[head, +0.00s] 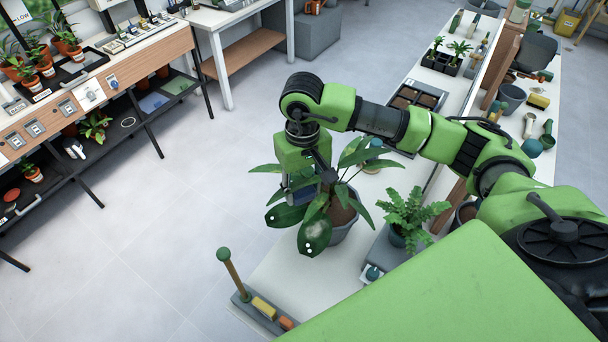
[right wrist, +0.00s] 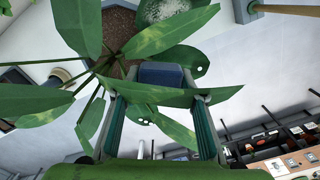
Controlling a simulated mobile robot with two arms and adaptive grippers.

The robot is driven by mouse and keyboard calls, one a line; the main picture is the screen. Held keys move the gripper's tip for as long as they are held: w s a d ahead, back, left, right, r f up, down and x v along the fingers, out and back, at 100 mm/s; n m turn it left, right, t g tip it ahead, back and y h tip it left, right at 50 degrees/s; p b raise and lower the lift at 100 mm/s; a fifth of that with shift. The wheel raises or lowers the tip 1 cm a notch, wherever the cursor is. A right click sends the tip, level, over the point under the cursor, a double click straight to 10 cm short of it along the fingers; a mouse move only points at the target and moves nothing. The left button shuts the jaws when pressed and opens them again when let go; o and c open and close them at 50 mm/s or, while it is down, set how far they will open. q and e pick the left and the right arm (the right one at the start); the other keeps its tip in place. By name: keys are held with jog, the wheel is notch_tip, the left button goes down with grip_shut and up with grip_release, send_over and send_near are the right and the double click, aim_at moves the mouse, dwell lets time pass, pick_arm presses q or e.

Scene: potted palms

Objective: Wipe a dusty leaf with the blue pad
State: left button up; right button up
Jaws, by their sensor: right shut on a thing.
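My right gripper (head: 302,188) is down among the leaves of a large potted plant (head: 338,226) at the corner of the white table. In the right wrist view, the right gripper (right wrist: 162,84) is shut on the blue pad (right wrist: 163,74), which sits between its fingertips. A broad leaf crosses in front of the fingers and hides part of them. A leaf with a whitish, dusty-looking patch (right wrist: 165,10) is beyond the pad at the top. The pad appears apart from that patch. Another leaf near the pad has white dots. My left gripper is out of view.
A fern in a pot (head: 408,216) stands on a grey block right of the plant. A grey tray with an upright wooden handle (head: 231,268) is at the table's front left. A seedling tray (head: 418,98) lies farther back. The floor left of the table is clear.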

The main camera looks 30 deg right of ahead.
jog(key=shift+d+r+p, duration=0.25)
jog(key=shift+r+p, duration=0.15)
jog(key=shift+r, duration=0.85)
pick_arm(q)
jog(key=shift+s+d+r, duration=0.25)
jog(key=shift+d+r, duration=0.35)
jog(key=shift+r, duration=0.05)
pick_arm(e)
jog(key=shift+r, duration=0.3)
